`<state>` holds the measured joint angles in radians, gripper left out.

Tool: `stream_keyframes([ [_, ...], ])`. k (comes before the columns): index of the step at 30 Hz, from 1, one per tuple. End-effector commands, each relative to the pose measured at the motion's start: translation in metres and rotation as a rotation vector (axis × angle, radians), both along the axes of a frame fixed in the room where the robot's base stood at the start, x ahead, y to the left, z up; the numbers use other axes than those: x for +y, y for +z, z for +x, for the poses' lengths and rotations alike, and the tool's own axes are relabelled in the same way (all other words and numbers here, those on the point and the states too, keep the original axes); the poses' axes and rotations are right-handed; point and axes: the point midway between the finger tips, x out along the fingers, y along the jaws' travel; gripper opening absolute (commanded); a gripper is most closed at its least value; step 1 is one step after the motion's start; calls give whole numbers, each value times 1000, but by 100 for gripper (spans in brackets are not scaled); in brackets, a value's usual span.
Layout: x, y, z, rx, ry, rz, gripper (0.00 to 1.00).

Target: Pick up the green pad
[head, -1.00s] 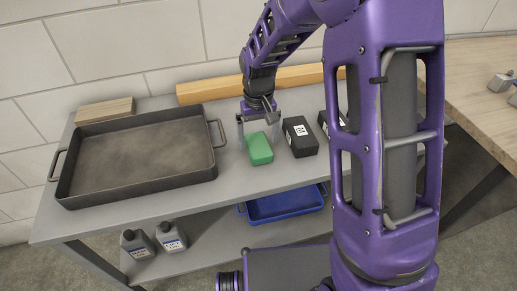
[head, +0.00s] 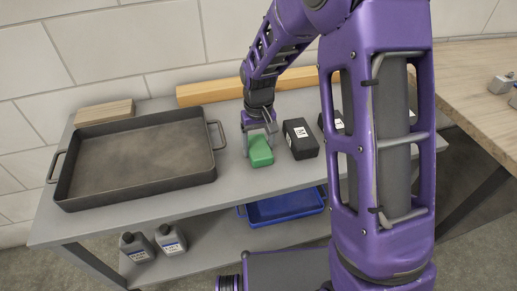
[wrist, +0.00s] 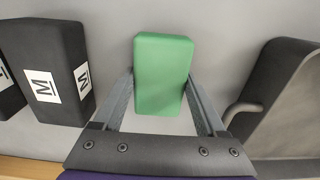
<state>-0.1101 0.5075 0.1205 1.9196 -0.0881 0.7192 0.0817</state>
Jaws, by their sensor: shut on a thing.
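The green pad (head: 260,150) lies on the grey bench top, between the dark tray and a black box. It also shows in the wrist view (wrist: 162,75), upright in the picture between the two fingers. My gripper (head: 259,143) is down over the pad, with one finger on each side of it. In the wrist view my gripper (wrist: 161,95) is shut on the pad, with the fingers along its left and right sides. The pad appears to rest on the bench; any small gap beneath it is hidden.
A dark tray (head: 70,188) with handles stands left of the pad. A black box (head: 301,139) marked M stands close on the right, with another behind my arm. A wooden beam (head: 210,92) lies along the back. A blue tray (head: 285,208) and two bottles sit on the lower shelf.

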Motion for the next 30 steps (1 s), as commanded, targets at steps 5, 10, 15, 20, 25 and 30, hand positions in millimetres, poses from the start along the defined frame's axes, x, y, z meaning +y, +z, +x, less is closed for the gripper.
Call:
stream_keyframes([
  [5, 0, 5, 0, -1, 0, 0, 19],
  [10, 0, 31, 1, -4, -1, 1, 19],
  [15, 0, 67, 1, -5, -1, 0, 19],
  [20, 0, 91, 1, -2, 0, -1, 19],
  [25, 0, 100, 0, 0, 0, 0, 19],
  [30, 0, 100, 0, 0, 0, 0, 19],
])
